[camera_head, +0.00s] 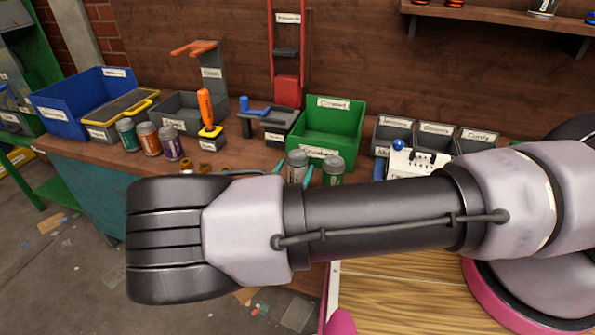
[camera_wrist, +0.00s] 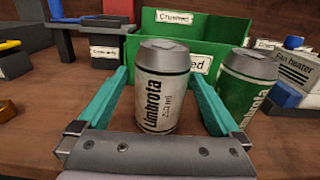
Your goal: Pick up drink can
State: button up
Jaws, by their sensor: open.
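A silver-white drink can labelled "Limbrota" (camera_wrist: 160,88) stands upright on the bench in the wrist view. My gripper (camera_wrist: 163,75) is open, with one teal finger on each side of this can; I cannot tell whether either finger touches it. A green can (camera_wrist: 246,88) stands just right of the right finger. In the head view the silver can (camera_head: 297,166) and the green can (camera_head: 333,171) stand in front of the green bin, partly hidden by my arm.
The green bin (camera_head: 329,125) is close behind the cans. Several coloured cans, including a teal one (camera_head: 126,134), stand further left beside a blue bin (camera_head: 80,99). Grey labelled bins (camera_head: 436,134) and a white device (camera_head: 410,163) are on the right.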

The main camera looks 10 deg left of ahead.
jog(key=w, duration=0.4)
jog(key=shift+w+d, duration=0.3)
jog(key=shift+d, duration=0.1)
jog(key=c, duration=1.2)
jog(key=shift+o, duration=0.2)
jog(key=shift+r, duration=0.1)
